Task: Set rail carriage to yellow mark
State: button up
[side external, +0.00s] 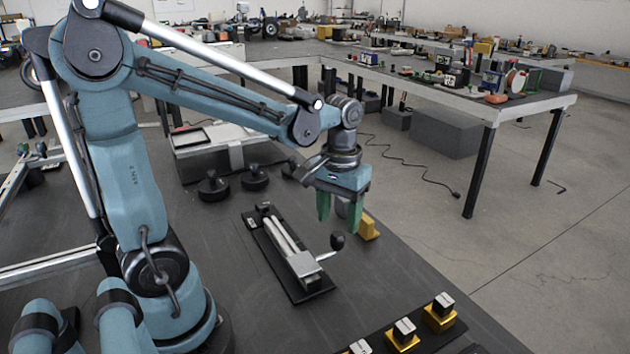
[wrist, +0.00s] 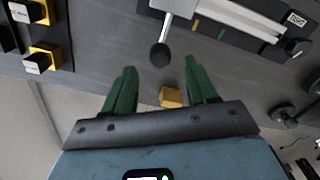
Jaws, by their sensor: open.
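The rail carriage (side external: 303,268) is a silver block at the near end of a rail (side external: 282,234) on a dark base plate. A lever with a black knob (side external: 337,241) sticks out from it. In the wrist view the carriage (wrist: 176,6) is cut off by the top edge, and its knob (wrist: 160,55) shows between my fingertips. My gripper (side external: 338,222) has green fingers, points down and is open and empty. It seems to be just above the knob. In the wrist view a small yellowish mark (wrist: 280,26) and a green one (wrist: 250,32) lie beside the rail.
A yellow block (side external: 368,228) stands right of my gripper near the table edge. Several yellow-based switches (side external: 440,312) sit at the front right. Black round knobs (side external: 213,188) stand behind the rail. The dark table between rail and switches is clear.

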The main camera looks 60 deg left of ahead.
aim_at(337, 233)
jog(key=shift+f, duration=2.4)
jog(key=shift+c, duration=0.3)
grip_shut()
